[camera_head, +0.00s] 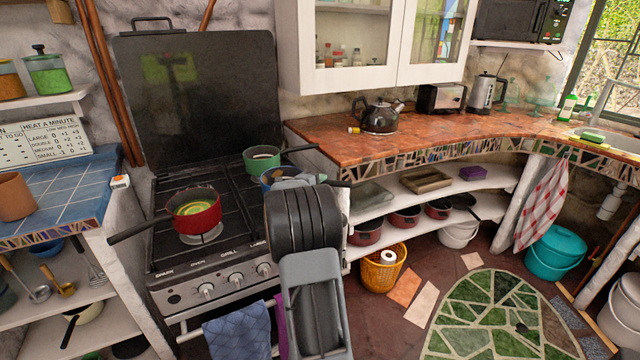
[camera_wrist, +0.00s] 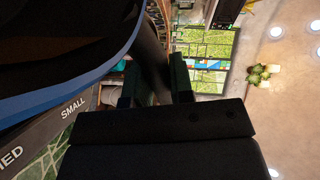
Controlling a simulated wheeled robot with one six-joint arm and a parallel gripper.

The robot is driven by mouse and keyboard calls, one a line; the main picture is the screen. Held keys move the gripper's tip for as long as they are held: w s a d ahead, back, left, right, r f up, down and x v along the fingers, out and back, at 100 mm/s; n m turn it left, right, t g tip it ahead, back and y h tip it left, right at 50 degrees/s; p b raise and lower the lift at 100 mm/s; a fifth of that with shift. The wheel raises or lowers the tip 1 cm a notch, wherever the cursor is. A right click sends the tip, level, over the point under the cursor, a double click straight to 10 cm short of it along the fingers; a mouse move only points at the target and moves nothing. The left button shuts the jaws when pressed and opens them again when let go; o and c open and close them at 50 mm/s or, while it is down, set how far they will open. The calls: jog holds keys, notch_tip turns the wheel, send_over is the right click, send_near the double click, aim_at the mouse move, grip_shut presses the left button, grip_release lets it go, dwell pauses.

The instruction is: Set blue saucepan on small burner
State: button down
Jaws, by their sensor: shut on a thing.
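The blue saucepan (camera_head: 267,174) is over the right front part of the stove, largely hidden behind my arm. Its blue side (camera_wrist: 60,97) fills the left of the wrist view, and its dark handle (camera_wrist: 151,55) runs between my fingers. My gripper (camera_wrist: 156,85) is shut on that handle. In the head view my gripper (camera_head: 300,180) is beside the pan, at its right. I cannot tell whether the pan touches the grate. The burner beneath it is hidden. The word "SMALL" shows on the stove front (camera_wrist: 72,107) in the wrist view.
A red saucepan (camera_head: 195,213) stands on the front left burner, its handle pointing left. A green saucepan (camera_head: 262,160) stands at the back right, its handle reaching right. The raised stove lid (camera_head: 200,100) stands behind. The tiled counter (camera_head: 430,130) is at the right.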

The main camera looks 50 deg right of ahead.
jog(key=shift+f+b, duration=0.2)
jog(key=shift+b, duration=0.15)
dwell(0.3)
jog(key=c, duration=1.1)
grip_release()
jog(key=shift+o, duration=0.9)
jog(key=shift+f, duration=0.2)
jog(key=s+a+r, duration=0.1)
jog(key=a, duration=1.2)
jog(key=shift+s+a+r, duration=0.3)
jog(key=shift+s+a, duration=0.05)
jog(key=shift+s, duration=0.05)
